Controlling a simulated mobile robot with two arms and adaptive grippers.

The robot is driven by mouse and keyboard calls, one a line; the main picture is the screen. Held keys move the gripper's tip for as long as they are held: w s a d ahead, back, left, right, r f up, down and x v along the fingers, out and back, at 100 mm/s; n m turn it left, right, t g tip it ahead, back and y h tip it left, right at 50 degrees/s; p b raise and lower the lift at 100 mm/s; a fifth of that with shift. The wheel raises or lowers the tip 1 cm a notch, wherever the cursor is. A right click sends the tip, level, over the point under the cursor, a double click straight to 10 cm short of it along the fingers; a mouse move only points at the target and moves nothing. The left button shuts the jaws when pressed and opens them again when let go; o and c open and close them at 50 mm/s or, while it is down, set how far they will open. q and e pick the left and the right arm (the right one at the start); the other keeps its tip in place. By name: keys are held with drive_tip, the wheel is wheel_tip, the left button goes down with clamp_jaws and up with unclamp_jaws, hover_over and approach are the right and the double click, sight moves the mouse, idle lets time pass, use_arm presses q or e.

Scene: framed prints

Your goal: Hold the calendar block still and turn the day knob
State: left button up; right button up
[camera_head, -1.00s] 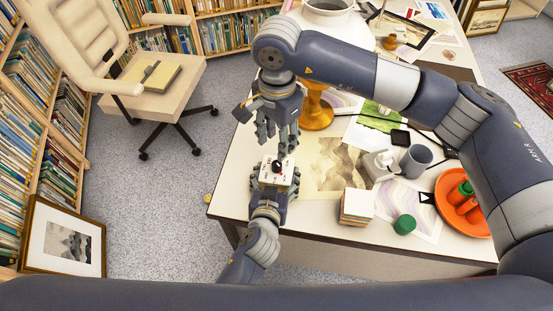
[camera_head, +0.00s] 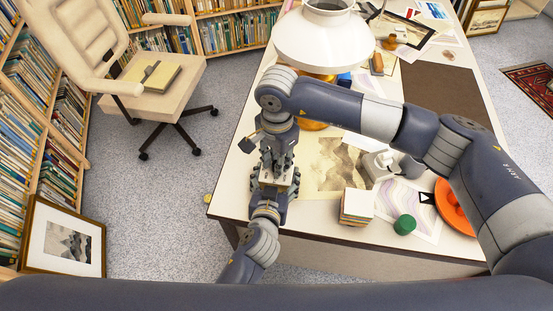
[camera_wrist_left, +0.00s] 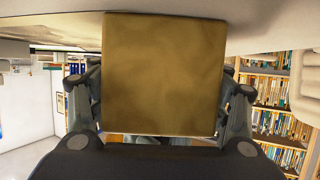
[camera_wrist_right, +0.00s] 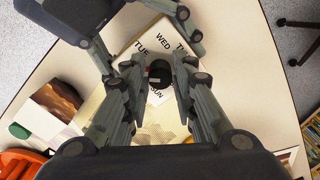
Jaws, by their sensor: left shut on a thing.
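The calendar block (camera_head: 281,188) stands near the front left edge of the table, mostly hidden under my right gripper in the head view. In the left wrist view its brown-gold side (camera_wrist_left: 163,75) fills the space between the fingers of my left gripper (camera_head: 274,184), which is shut on it. In the right wrist view the white face (camera_wrist_right: 146,45) shows day names such as TUE and WED around the black day knob (camera_wrist_right: 160,73). My right gripper (camera_wrist_right: 158,77) is open above the face, with its fingers on either side of the knob and gaps visible.
A stack of paper blocks (camera_head: 356,207), a green round thing (camera_head: 404,224) and an orange tray (camera_head: 452,208) lie to the right. A landscape print (camera_head: 335,165) lies beside the block. A large white-shaded lamp (camera_head: 323,42) stands behind my right arm.

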use_arm(q)
drive_tip(key=shift+f, duration=0.1)
use_arm(e)
clamp_jaws()
drive_tip(key=shift+m, duration=0.3)
drive_tip(key=m, duration=0.3)
drive_tip(key=shift+m, duration=0.3)
drive_tip(key=m, duration=0.4)
drive_tip(key=shift+w+a+r+m, duration=0.1)
drive_tip(key=shift+m, duration=0.2)
use_arm(q)
drive_tip(key=shift+s, duration=0.1)
use_arm(e)
drive_tip(key=m, duration=0.4)
drive_tip(key=shift+m, duration=2.5)
drive_tip(key=shift+w, duration=0.1)
